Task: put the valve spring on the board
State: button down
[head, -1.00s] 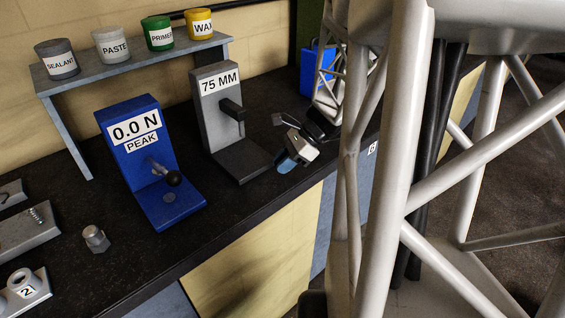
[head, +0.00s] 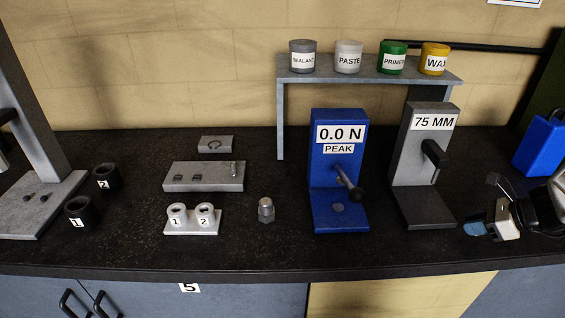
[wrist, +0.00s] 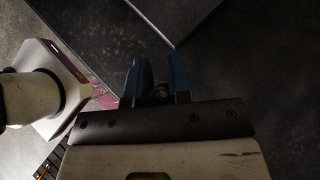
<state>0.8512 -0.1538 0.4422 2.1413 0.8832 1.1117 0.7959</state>
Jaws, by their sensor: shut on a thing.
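My gripper (head: 474,228) is at the right of the head view, low over the bench and right of the grey 75 MM stand. Its blue fingers are shut on a small dark, roundish thing (wrist: 158,92), seen between them in the wrist view; it is too dark to identify. A grey board (head: 205,183) lies on the bench left of centre. It bears two small dark parts at its left and a small coil-like piece (head: 234,168) at its right end. I cannot tell which piece is the valve spring.
The blue force tester (head: 339,205) reading 0.0 N and the 75 MM stand (head: 428,205) stand between gripper and board. A hex-topped metal piece (head: 266,209), a numbered white holder (head: 192,228) and black cups (head: 80,212) are near the board. A shelf (head: 370,76) with pots stands behind.

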jog(key=w+d+m+t+h, duration=0.1)
jog(key=w+d+m+h, duration=0.1)
jog(key=w+d+m, duration=0.1)
jog(key=w+d+m+t+h, duration=0.1)
jog(key=w+d+m+h, duration=0.1)
jog(key=d, duration=0.3)
jog(key=w+d+r+m+t+h, duration=0.1)
jog(key=w+d+m+h, duration=0.1)
jog(key=w+d+m, duration=0.1)
jog(key=shift+w+d+m+t, duration=0.15)
jog(key=shift+d+m, duration=0.1)
jog(key=shift+d, duration=0.25)
jog(key=shift+w+d+m+t, duration=0.15)
jog(key=shift+d+m, duration=0.1)
jog(key=shift+d, duration=0.2)
jog(key=w+d+r+m+g+h, duration=0.1)
jog(key=w+d+r+m+h, duration=0.2)
jog(key=w+d, duration=0.3)
jog(key=w+d+r+m+g+h, duration=0.1)
jog(key=w+d+r+m+h, duration=0.2)
jog(key=w+d+m, duration=0.3)
jog(key=shift+w+d+r+h, duration=0.35)
jog(key=shift+w+r+h, duration=0.05)
jog(key=shift+r, duration=0.15)
jog(key=shift+w+d+r+m, duration=0.15)
jog(key=shift+w+m, duration=0.1)
jog(key=shift+m, duration=0.05)
